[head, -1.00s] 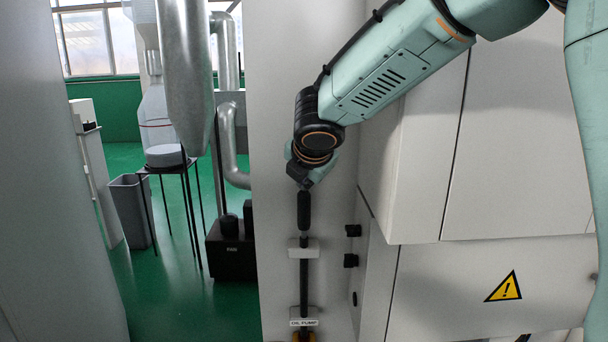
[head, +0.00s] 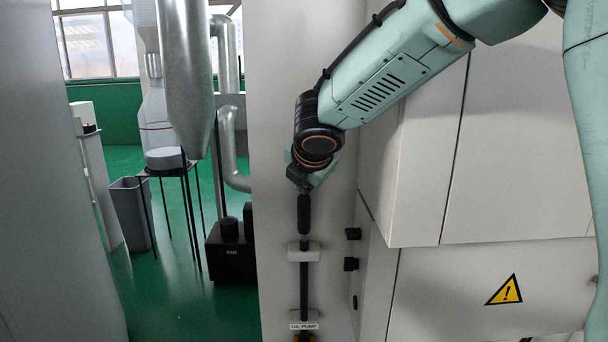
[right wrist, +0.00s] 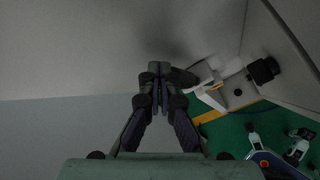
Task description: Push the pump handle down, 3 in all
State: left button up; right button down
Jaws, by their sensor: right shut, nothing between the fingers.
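The pump handle has a black upright grip (head: 304,213) on top of a dark vertical rod in the head view. A dark shape behind the fingertips (right wrist: 184,77) seems to be the grip, partly hidden. My left gripper is not in view.
Pale cabinets with a yellow warning triangle (head: 504,290) stand to the right. Black knobs (head: 352,234) stick out beside the rod. To the left are a metal duct (head: 187,70), a black fan box (head: 231,255), a grey bin (head: 132,212) and open green floor.

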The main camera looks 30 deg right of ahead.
jog(key=shift+w+r+p, duration=0.1)
jog(key=shift+r+p, duration=2.35)
jog(key=shift+r, duration=0.25)
jog(key=shift+r, duration=0.1)
jog(key=shift+r+p, duration=2.35)
jog(key=shift+r, duration=0.1)
notch_tip(320, 180, up, 4)
jog(key=p, duration=0.3)
jog(key=shift+f, duration=0.2)
